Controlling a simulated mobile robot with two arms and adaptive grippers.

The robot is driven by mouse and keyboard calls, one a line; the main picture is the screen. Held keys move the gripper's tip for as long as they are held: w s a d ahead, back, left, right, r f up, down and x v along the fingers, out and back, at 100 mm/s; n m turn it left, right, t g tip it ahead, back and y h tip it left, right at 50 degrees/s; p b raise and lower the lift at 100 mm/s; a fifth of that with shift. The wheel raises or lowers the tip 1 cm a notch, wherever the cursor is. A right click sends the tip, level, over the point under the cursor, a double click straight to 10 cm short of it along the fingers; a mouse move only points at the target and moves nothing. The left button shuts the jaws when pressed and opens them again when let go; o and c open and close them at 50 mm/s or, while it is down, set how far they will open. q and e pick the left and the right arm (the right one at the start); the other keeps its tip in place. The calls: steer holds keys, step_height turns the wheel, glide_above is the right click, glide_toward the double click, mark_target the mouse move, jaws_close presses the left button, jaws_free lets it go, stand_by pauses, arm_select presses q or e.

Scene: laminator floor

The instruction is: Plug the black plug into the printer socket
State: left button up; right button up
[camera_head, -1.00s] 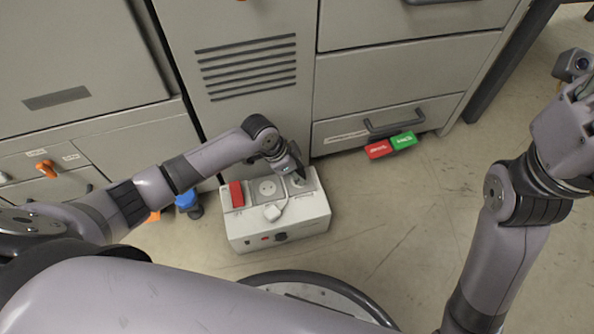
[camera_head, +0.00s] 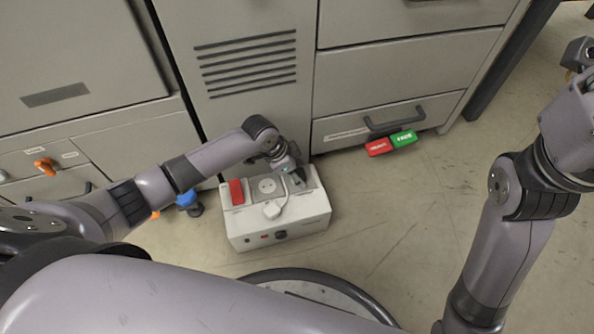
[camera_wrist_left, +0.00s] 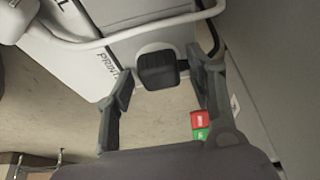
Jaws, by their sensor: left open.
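The white power box (camera_head: 275,234) stands on the floor, with a red switch (camera_head: 237,192) and sockets on top. My left gripper (camera_head: 299,181) is over the right end of its top. In the left wrist view, the black plug (camera_wrist_left: 158,71) lies between the open fingers of that gripper (camera_wrist_left: 158,66), with a gap on both sides. The plug is against the box top beside the partly hidden "PRINT…" label (camera_wrist_left: 107,83). How deep it sits in the socket cannot be seen. My right gripper (camera_head: 575,85) is partly cut off at the right edge.
Grey cabinets (camera_head: 250,70) stand behind the box. Red and green blocks (camera_head: 391,143) lie by a drawer. The floor to the right is clear.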

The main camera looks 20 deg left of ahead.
arm_select(q)
steer(key=shift+o, duration=0.3)
steer(key=v, duration=1.2)
steer(key=shift+f, duration=0.1)
